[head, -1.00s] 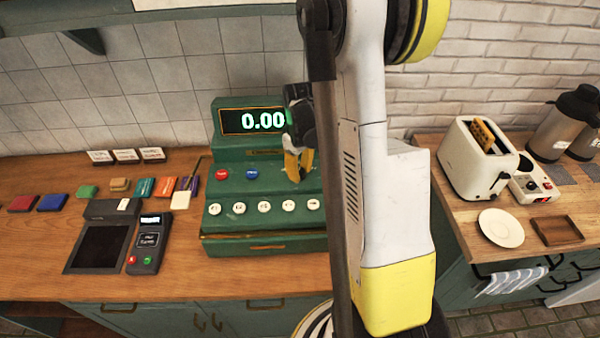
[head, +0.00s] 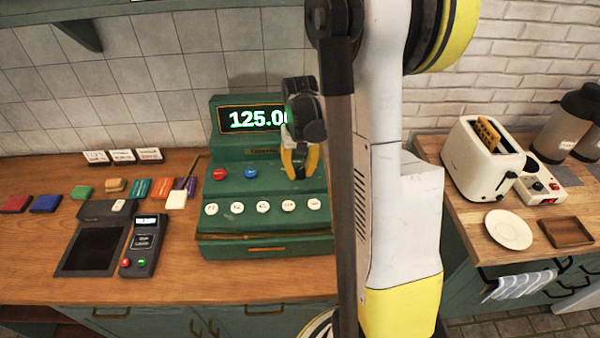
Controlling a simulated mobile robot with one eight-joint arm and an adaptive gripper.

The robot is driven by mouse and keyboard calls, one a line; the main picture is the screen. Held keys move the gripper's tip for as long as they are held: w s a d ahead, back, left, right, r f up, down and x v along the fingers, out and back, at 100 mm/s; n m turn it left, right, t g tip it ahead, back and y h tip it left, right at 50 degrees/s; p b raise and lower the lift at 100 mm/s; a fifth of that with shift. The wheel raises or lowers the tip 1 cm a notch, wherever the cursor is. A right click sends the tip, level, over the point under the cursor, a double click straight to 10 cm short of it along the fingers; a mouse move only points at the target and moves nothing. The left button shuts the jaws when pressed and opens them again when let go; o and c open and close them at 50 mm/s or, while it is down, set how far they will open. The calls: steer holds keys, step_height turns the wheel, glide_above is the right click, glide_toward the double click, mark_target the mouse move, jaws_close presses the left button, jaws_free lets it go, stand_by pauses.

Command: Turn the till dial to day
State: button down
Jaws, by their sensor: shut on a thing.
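The green till (head: 265,221) stands on the wooden counter in the head view. Its display (head: 250,119) reads about 125.0, with the right end cut off by my arm. My gripper (head: 297,174), with yellow and dark fingers, points down at the till's sloped face, right of the blue button (head: 250,173). It is shut on the till dial, which the fingers hide almost wholly. The dial's marks and pointer cannot be made out.
A red button (head: 219,174) and a row of white keys (head: 263,207) lie near the fingers. A card reader (head: 140,248) and dark tray (head: 67,268) sit at left. A toaster (head: 478,165) and plate (head: 508,230) stand on the right counter.

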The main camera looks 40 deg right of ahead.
mark_target(299, 170)
stand_by(0.3)
steer(key=c, duration=1.2)
jaws_free()
steer(key=shift+o, duration=0.2)
steer(key=shift+r, duration=0.1)
step_height(299, 170, up, 12)
steer(key=shift+a, duration=0.1)
